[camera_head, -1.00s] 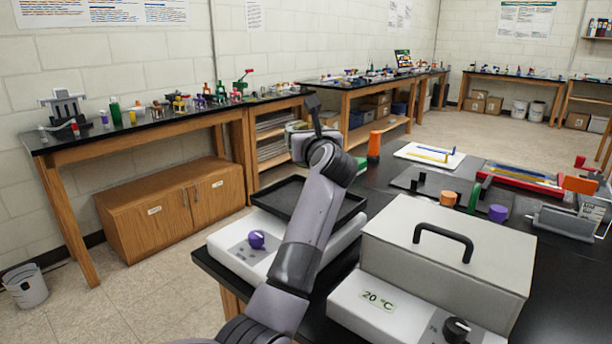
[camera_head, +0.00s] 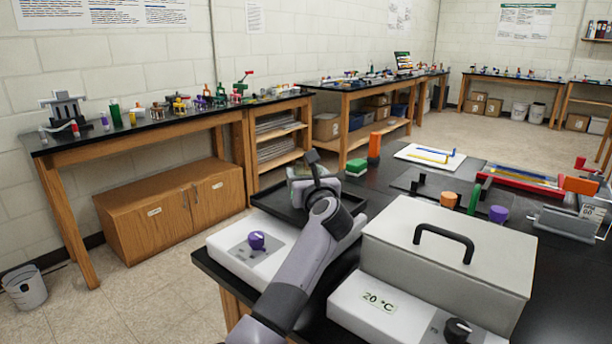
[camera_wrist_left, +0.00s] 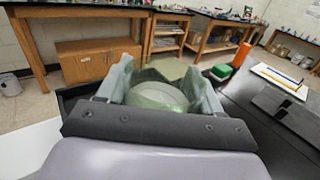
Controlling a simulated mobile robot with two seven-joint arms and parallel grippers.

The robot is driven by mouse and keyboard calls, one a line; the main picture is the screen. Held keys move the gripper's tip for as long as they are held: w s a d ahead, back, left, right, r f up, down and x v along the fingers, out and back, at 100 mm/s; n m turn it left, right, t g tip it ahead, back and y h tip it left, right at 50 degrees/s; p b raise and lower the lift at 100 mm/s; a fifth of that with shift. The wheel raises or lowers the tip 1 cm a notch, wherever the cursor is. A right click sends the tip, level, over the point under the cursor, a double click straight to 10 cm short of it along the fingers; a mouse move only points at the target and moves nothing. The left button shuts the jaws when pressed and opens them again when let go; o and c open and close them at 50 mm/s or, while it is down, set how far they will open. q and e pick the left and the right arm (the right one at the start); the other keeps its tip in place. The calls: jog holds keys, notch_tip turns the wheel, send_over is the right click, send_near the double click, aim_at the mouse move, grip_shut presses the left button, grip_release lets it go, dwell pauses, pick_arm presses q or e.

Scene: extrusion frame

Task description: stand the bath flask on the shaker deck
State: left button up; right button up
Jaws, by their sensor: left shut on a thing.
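The shaker is a white unit with a purple knob (camera_head: 257,240) at centre left. Its black, rimmed deck (camera_head: 272,203) also shows in the left wrist view (camera_wrist_left: 70,97). My left gripper (camera_head: 303,172) is over the deck's far part. In the left wrist view its two fingers (camera_wrist_left: 165,90) are shut around a pale green, see-through flask (camera_wrist_left: 160,96). The flask is mostly hidden in the head view behind my wrist and fingers. I cannot tell whether its base touches the deck. My right gripper is not in view.
A lidded grey box (camera_head: 440,255) with a black handle and a 20 °C label stands right of the shaker. A green block (camera_head: 356,167) and an orange cylinder (camera_head: 374,146) stand behind the deck. A white board (camera_head: 430,156) lies farther back. The deck's near left part is clear.

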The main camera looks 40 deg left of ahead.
pick_arm(q)
jog(key=shift+f, duration=0.1)
jog(key=shift+f, duration=0.1)
jog(key=o, duration=1.1)
jog(key=shift+r, duration=0.2)
jog(key=shift+d, duration=0.15)
jog(key=v, duration=0.7)
jog(key=shift+s+b, duration=0.15)
jog(key=shift+b, duration=0.25)
